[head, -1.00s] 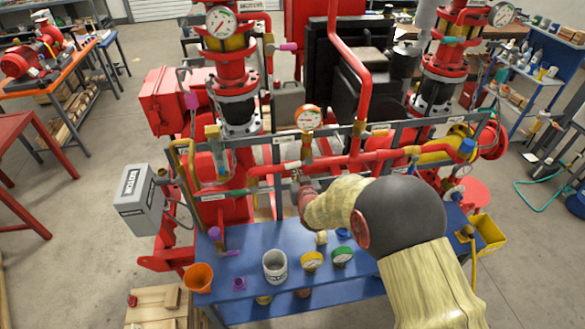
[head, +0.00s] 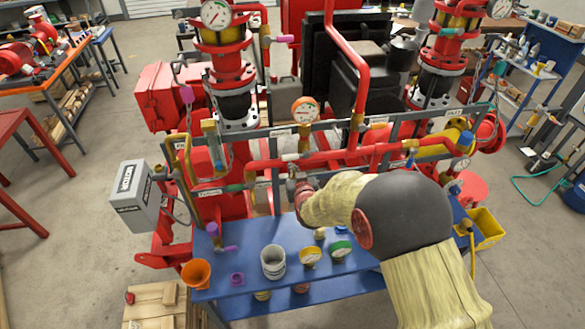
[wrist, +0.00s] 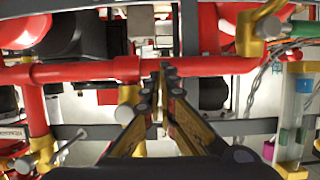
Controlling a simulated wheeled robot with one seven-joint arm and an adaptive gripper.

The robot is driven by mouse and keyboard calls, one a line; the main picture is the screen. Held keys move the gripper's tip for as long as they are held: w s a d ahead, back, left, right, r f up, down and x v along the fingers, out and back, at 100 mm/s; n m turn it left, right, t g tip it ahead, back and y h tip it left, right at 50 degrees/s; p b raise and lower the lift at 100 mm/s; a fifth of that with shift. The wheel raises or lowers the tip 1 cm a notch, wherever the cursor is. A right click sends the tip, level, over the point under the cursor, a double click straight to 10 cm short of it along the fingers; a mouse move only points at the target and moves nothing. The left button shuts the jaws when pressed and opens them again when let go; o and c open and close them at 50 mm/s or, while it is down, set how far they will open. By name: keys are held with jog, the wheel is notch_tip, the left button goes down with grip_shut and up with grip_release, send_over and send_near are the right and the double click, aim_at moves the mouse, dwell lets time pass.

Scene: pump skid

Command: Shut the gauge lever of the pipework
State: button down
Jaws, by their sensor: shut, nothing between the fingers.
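The gauge (head: 304,110), with an orange rim and white dial, stands above the red pipe (head: 345,158) of the pipework. A brass valve body (head: 305,143) is on the stem below it. The gauge lever is too small to make out surely in the head view. In the wrist view a brass fitting (wrist: 130,97) meets the red pipe (wrist: 85,71), with a pale grey piece on it that may be the lever. My gripper (head: 297,180) is just below the pipe and the gauge stem. In the wrist view its fingers (wrist: 163,78) are closed together and empty, right of the brass fitting. Contact cannot be told.
A grey rail (head: 250,135) runs across behind the pipe. A sight glass (wrist: 297,105) and hanging chain are at the wrist view's right.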

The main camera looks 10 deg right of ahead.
jog(key=p+v, duration=0.2)
jog(key=v, duration=0.6)
dwell(0.6)
jog(key=s+a+f+g, duration=0.1)
jog(key=s+f+g, duration=0.5)
jog(key=s+f, duration=0.35)
jog(key=s+d+r+g+b, duration=0.1)
jog(key=s+d+r+b, duration=0.1)
jog(key=s+b, duration=0.9)
jog(key=s+d+r+g+b, duration=0.1)
jog(key=s+d+r+b, duration=0.2)
jog(key=s+b, duration=0.9)
jog(key=shift+s+r+b, duration=0.25)
jog(key=shift+r+b, duration=0.25)
jog(key=shift+b, duration=0.05)
